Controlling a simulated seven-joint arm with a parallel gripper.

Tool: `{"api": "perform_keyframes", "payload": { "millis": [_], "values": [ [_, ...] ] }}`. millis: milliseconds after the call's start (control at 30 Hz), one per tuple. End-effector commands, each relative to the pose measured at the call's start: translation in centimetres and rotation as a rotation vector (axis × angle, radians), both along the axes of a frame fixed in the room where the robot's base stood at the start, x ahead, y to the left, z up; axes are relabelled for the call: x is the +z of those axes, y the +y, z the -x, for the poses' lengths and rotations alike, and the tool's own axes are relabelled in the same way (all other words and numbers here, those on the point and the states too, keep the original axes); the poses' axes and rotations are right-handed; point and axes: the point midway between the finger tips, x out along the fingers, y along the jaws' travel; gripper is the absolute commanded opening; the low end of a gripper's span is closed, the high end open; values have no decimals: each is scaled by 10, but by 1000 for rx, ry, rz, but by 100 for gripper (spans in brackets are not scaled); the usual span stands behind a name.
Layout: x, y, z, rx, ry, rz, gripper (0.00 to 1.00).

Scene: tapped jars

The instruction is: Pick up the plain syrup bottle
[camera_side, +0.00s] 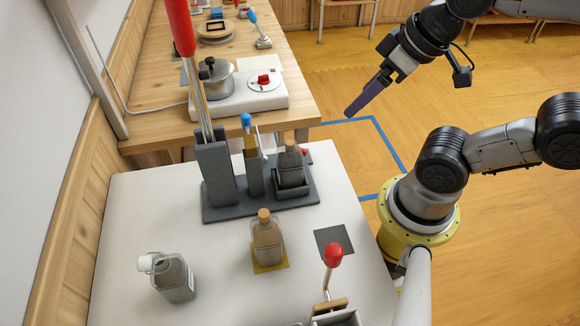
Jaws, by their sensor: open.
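A clear bottle with a tan stopper (267,240) stands upright on a yellow square (271,267) in the middle of the white table. A second bottle (174,280), with a white fitting at its top, stands at the front left. A third bottle (290,163) with a tan stopper sits in the right holder of the dark grey rack (262,209). I see no readable label that tells which one is plain syrup. My gripper (358,108) is open and empty, high at the upper right, well apart from all the bottles. Its fingers overlap in this view.
A red-knobbed lever (333,272) stands at the front. Tall red-handled (182,30) and blue-topped (248,140) items rise from the rack.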

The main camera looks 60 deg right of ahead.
Motion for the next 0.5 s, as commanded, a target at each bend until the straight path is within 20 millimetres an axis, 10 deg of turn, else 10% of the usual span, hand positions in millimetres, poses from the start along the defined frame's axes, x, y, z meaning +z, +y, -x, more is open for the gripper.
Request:
{"api": "perform_keyframes", "payload": {
  "millis": [500],
  "values": [
    [3,13,14,-36,89,-83,100]
  ]
}}
